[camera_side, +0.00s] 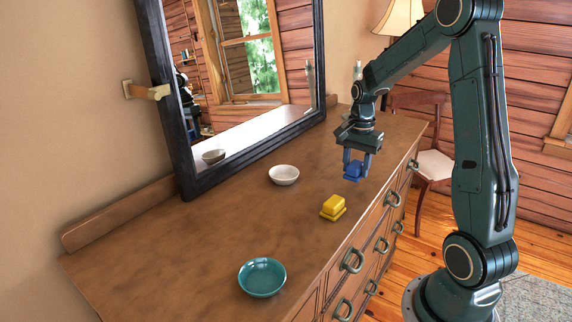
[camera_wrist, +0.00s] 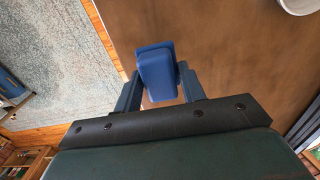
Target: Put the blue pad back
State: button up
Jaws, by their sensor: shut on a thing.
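My gripper (camera_side: 356,168) points down over the right part of the dresser top, shut on the blue pad (camera_side: 353,169). In the wrist view the blue pad (camera_wrist: 159,82) sits between the two fingers (camera_wrist: 159,88), slightly tilted in the picture. A second blue face shows just past its far end, perhaps a blue base under it. I cannot tell whether the pad touches anything below. A yellow block (camera_side: 333,204) rests on a yellow base (camera_side: 327,216), in front and to the left of my gripper.
The wooden dresser (camera_side: 190,250) has a white bowl (camera_side: 284,176) near the mirror (camera_side: 240,130) and a teal bowl (camera_side: 262,278) at the near end. Drawer handles line its front edge. A chair (camera_side: 433,165) stands beyond. The dresser top between the bowls is clear.

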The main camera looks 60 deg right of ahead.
aim_at(354, 178)
jog(key=shift+f, duration=2.1)
jog(key=shift+f, duration=0.15)
jog(key=o, duration=0.9)
jog(key=shift+o, duration=0.2)
notch_tip(354, 178, up, 12)
jog(key=shift+r, duration=0.2)
jog(key=shift+a, duration=0.1)
